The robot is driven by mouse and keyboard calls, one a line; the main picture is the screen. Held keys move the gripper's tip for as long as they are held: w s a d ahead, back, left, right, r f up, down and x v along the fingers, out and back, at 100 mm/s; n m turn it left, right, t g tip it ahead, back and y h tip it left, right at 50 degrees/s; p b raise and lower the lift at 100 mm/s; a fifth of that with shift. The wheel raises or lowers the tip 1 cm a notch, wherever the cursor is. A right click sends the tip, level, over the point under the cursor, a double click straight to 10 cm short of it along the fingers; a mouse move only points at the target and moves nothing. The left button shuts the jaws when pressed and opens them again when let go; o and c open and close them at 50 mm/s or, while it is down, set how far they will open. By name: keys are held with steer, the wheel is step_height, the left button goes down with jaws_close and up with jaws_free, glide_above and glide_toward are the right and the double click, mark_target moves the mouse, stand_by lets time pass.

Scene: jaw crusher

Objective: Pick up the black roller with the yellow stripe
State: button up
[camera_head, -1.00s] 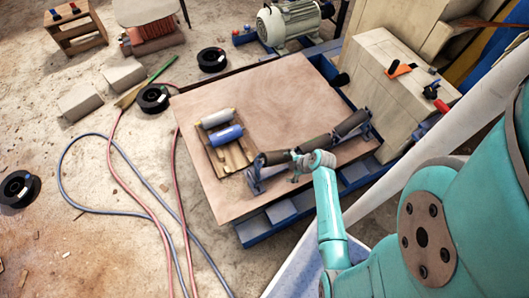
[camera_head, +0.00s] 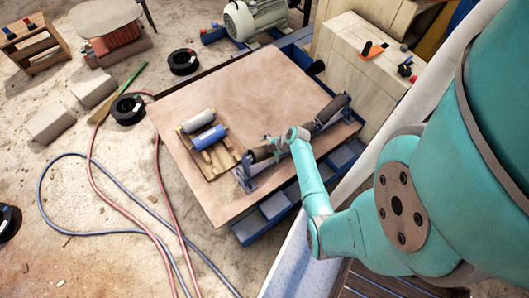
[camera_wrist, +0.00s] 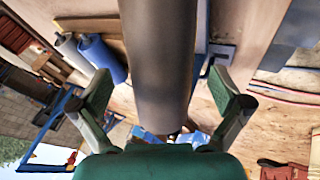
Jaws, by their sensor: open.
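Dark rollers lie in a blue roller frame (camera_head: 244,176) on the right side of the wooden table top. One dark roller (camera_head: 333,108) shows at the far end, another (camera_head: 262,153) at the near end; my gripper (camera_head: 276,143) partly hides the middle. In the wrist view a large dark roller (camera_wrist: 158,60) runs between my open gripper's fingers (camera_wrist: 162,92), with a gap on each side. I cannot tell whether it lies at fingertip depth. No yellow stripe can be made out.
A white roller (camera_head: 198,121) and a blue roller (camera_head: 209,138) lie on a small wooden pallet (camera_head: 224,163) left of the frame. The table top (camera_head: 245,88) is clear behind them. A pale wooden block (camera_head: 365,75) stands at the right.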

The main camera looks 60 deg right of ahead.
steer(key=shift+x, duration=1.9)
steer(key=shift+d, duration=0.1)
steer(key=c, duration=1.9)
